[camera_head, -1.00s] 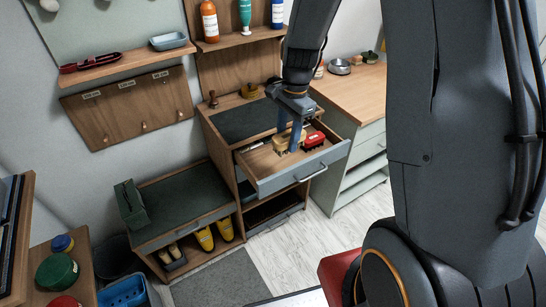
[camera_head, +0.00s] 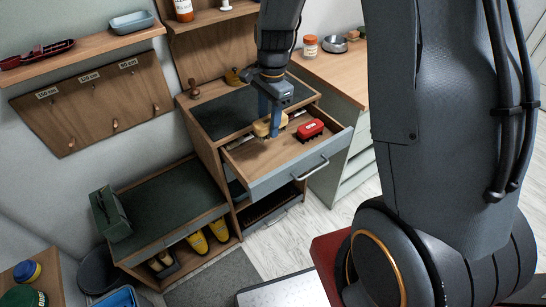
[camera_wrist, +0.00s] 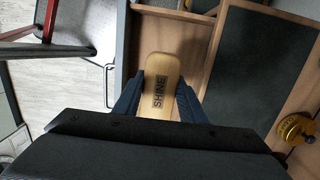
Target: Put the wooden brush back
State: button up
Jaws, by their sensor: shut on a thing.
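The wooden brush (camera_head: 264,127) is a pale block with a rounded end. In the wrist view its top reads "SHINE" (camera_wrist: 160,72). My gripper (camera_head: 271,127) points down with its blue fingers shut on the sides of the brush. It holds the brush over the back left part of the open drawer (camera_head: 272,183); any small gap below it is hard to judge. In the wrist view the fingers (camera_wrist: 159,100) press the brush from both sides.
A red brush-like block (camera_head: 310,130) lies in the drawer, to the right. The dark-topped cabinet (camera_head: 225,118) stands behind, with small wooden-handled items on it. A pegboard with labelled, empty pegs (camera_head: 95,100) hangs on the left wall. A green box (camera_head: 110,213) sits on the lower bench.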

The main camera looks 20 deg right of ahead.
jog(key=f+b, duration=0.1)
jog(key=w+f+b, duration=0.1)
jog(key=shift+a+f, duration=0.15)
jog(key=shift+f, duration=0.15)
notch_tip(320, 180, down, 6)
jog(key=shift+w+f+p, duration=0.1)
jog(key=shift+p, duration=0.4)
jog(key=shift+f+p, duration=0.3)
jog(key=shift+f, duration=1.6)
jog(key=shift+f, duration=0.2)
jog(key=o, duration=1.1)
